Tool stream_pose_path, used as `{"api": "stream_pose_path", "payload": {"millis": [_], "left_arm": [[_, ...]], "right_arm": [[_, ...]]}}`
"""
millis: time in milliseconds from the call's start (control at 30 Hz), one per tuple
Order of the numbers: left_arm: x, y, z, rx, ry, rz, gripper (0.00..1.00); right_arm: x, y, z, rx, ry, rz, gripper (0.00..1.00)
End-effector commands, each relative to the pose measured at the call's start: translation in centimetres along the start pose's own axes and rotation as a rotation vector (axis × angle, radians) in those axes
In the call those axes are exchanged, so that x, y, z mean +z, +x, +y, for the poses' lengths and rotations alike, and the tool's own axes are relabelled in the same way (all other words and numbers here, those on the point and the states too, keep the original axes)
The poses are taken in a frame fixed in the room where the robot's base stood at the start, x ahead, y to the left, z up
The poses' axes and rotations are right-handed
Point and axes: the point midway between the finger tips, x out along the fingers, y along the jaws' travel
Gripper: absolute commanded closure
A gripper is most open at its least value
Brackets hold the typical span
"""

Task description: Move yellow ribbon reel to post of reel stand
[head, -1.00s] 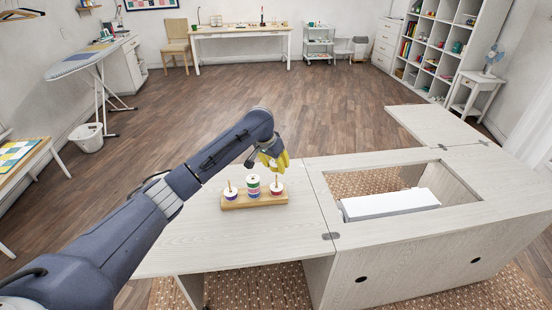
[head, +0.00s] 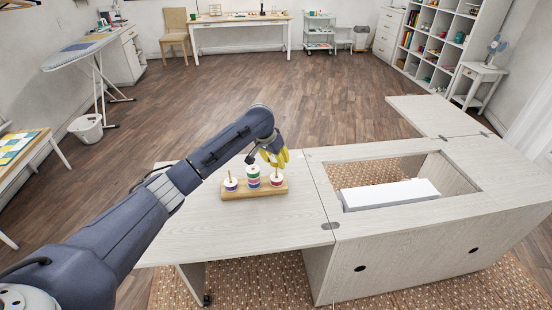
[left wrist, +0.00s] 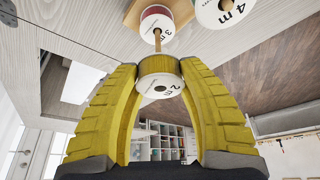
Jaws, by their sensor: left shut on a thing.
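The yellow ribbon reel (left wrist: 161,80), with white flanges and a "2 m" label, is between the yellow fingers of my left gripper (left wrist: 160,100), which is shut on it. In the head view my left gripper (head: 273,158) is just above the right post of the wooden reel stand (head: 254,192); the held reel is hard to tell from the fingers there. In the wrist view the right post (left wrist: 157,40) runs from the red reel (left wrist: 156,20) to behind the held reel. I cannot tell whether it enters the hole. My right gripper is not in view.
The stand is on the pale cabinet leaf (head: 280,230). A white block (head: 390,194) lies in the opening at right.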

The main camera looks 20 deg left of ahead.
Motion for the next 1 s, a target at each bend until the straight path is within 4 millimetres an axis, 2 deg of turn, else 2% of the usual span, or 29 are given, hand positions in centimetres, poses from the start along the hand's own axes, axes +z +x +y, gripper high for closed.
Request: {"api": "stream_pose_path", "payload": {"millis": [1000], "left_arm": [[0.4,1.1,0.0,0.0,-0.001,0.0,0.82]], "right_arm": [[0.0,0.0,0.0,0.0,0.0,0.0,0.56]]}}
